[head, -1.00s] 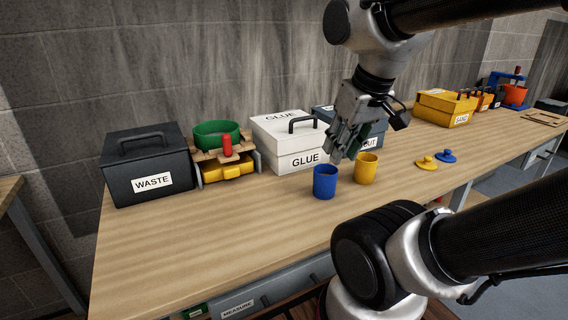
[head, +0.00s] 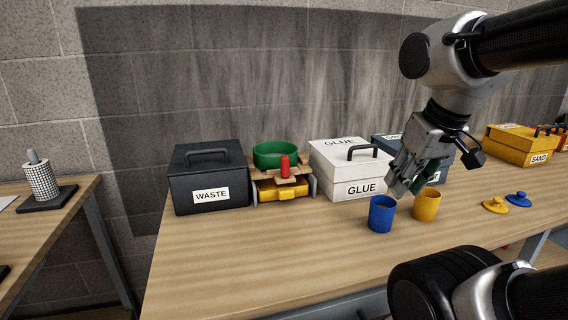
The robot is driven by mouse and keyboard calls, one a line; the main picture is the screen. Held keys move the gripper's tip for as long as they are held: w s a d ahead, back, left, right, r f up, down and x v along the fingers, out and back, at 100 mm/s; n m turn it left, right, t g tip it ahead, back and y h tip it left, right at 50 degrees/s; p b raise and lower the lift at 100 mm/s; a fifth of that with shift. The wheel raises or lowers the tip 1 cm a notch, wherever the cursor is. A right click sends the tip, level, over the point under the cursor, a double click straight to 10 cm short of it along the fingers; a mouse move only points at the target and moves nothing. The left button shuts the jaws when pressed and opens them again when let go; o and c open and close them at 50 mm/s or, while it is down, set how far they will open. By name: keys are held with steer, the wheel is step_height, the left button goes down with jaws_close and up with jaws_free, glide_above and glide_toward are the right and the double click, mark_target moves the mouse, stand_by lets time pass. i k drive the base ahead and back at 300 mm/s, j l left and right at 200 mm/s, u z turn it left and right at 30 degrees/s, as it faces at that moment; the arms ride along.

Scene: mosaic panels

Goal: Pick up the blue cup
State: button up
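The blue cup (head: 381,215) stands upright on the wooden workbench (head: 250,245), with its open top up. A yellow cup (head: 427,205) stands close to its right. My gripper (head: 407,186) points down, just above and to the right of the blue cup's rim in the picture. Its fingers look parted, with nothing seen between them. I cannot tell how far it is from the cups in depth. Part of the space behind the fingers is hidden.
Behind the cups are a white GLUE box (head: 345,168) and a dark blue box (head: 390,143). A black WASTE box (head: 205,180) and a green bowl (head: 280,154) on a wooden stand are left. Yellow and blue lids (head: 518,199) lie right. The bench front-left is clear.

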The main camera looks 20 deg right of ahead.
mark_target(381, 214)
steer(key=k+j+z, duration=0.1)
steer(key=j+z, duration=0.3)
steer(key=k+j+z, duration=0.15)
steer(key=j+z, duration=0.25)
steer(key=k+j+z, duration=0.2)
steer(key=j+z, duration=0.2)
